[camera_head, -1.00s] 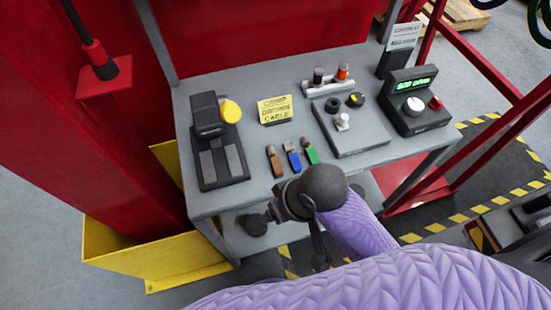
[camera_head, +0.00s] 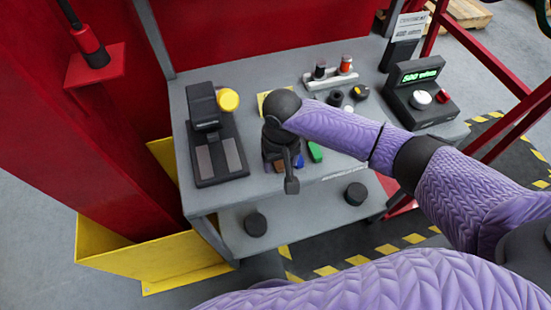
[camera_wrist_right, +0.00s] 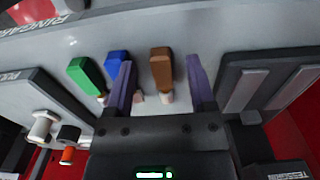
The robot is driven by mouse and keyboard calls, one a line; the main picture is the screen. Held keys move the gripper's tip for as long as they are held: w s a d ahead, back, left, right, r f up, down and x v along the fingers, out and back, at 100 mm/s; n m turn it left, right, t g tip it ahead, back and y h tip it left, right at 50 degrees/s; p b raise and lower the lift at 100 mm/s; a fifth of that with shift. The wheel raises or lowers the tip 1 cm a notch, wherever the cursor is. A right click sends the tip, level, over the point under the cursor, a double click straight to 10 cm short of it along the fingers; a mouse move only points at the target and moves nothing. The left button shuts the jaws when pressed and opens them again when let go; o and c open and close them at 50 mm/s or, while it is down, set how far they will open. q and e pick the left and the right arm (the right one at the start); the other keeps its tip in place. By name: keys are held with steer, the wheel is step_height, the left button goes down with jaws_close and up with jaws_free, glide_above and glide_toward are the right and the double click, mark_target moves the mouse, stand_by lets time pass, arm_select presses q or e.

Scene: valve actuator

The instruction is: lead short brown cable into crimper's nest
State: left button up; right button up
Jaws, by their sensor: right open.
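The short brown cable (camera_wrist_right: 161,66) lies on the grey bench, between the two open fingers of my right gripper (camera_wrist_right: 160,88) in the right wrist view. Neither finger visibly touches it. In the head view, my right gripper (camera_head: 277,150) is over the cable row and hides most of the brown cable. The crimper (camera_head: 218,150) is a black device with a yellow knob at the left of the bench. It also shows at the right of the right wrist view (camera_wrist_right: 268,88). Its nest is not clearly visible. My left gripper is not in view.
The blue cable (camera_wrist_right: 116,64) and green cable (camera_wrist_right: 85,76) lie beside the brown one; the blue is close to a finger. A spool rack (camera_head: 330,76) and a black display unit (camera_head: 420,95) stand to the right. A yellow label card (camera_head: 262,102) is partly hidden behind my gripper.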

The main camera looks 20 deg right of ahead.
steer(key=shift+f, duration=0.85)
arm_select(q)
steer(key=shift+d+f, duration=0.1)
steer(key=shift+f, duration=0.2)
arm_select(e)
steer(key=shift+r, duration=0.1)
steer(key=shift+c, duration=0.3)
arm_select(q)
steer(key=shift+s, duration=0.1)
arm_select(e)
jaws_close()
